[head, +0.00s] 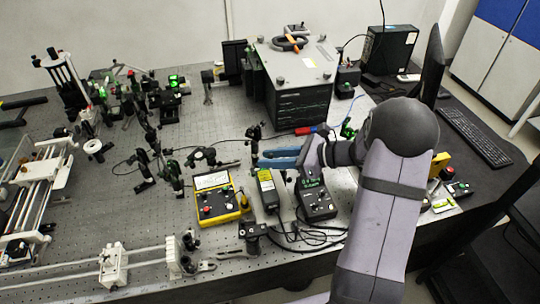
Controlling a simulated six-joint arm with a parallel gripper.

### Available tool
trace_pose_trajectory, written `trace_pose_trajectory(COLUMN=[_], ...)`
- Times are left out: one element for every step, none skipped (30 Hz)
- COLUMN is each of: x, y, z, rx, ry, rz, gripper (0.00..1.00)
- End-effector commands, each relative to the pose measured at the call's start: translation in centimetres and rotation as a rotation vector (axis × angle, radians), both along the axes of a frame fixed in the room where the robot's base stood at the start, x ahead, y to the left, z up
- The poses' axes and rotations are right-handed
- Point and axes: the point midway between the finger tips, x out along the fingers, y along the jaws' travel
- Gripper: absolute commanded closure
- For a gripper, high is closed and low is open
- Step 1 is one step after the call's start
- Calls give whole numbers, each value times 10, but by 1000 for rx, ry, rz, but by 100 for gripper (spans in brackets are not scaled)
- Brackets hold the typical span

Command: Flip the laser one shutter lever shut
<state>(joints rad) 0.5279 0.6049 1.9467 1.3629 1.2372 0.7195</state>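My gripper (266,158) reaches in from the right over the middle of the bench, with its blue fingers pointing left. The fingers lie nearly in line with the view, so I cannot tell whether they are open or shut. I see nothing clearly held between them. I cannot pick out the laser one shutter lever; it is too small, or hidden. A dark post-mounted part (254,134) stands just beyond the fingertips. A black box with a yellow label (268,190) and a black controller with a green display (316,200) sit nearer than the gripper.
A yellow instrument (215,205) with a red button is at front centre, with loose black cables beside it. A large dark box (300,95) with an orange-handled clamp on top (290,40) stands behind. Optics mounts crowd the left. Bare breadboard (115,215) shows at front left.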

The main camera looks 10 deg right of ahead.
Motion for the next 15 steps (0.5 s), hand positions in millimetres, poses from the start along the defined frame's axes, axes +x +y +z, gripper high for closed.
trace_pose_trajectory(x=[1,1,2,2,2,2,2,2,2,2,2,2,2,2,2], y=[2,3,3,3,3,3,3,3,3,3,3,3,3,3,3], z=[0,-1,-1,-2,-2,-2,-2,-2,-2,-2,-2,-2,-2,-2,-2], rx=[0,0,-1,-1,-1,-2,-2,-2,-2,-2,-2,-2,-2,-1,-1], ry=[0,-1,0,0,0,-1,-1,-1,-1,-1,-1,-1,-1,0,0], rz=[1,1,0,0,0,0,0,0,0,0,0,0,0,0,0], gripper=[74,74,74,74,74,74,74,74,74,74,79,89,96,100,100])
